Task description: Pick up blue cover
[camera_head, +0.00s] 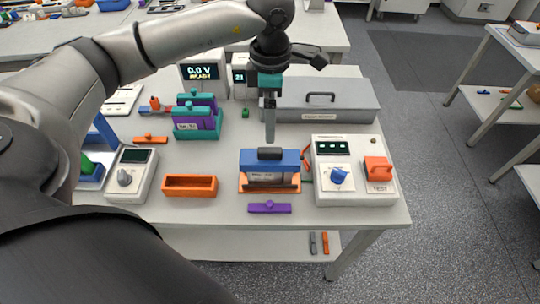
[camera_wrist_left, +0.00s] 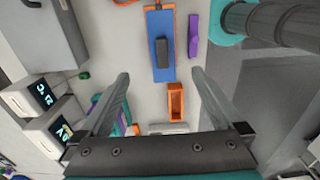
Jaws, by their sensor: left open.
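The blue cover (camera_head: 289,157) with a black handle (camera_head: 269,154) sits on an orange-ended holder (camera_head: 272,185) near the table's front. A grey body shows below the cover. In the left wrist view the blue cover (camera_wrist_left: 155,57) lies lengthwise, with its dark handle between the lines of my fingers. My left gripper (camera_head: 270,138) points down just behind and above the cover in the head view. It is open and empty; its two fingers show spread apart in the left wrist view (camera_wrist_left: 160,76). My right gripper is not in view.
A white device with a blue knob (camera_head: 338,178) stands close right of the cover. A grey lidded box (camera_head: 350,100) is behind. A purple bar (camera_head: 269,208) lies in front. An orange tray (camera_head: 189,186) is to the left, with bare tabletop between.

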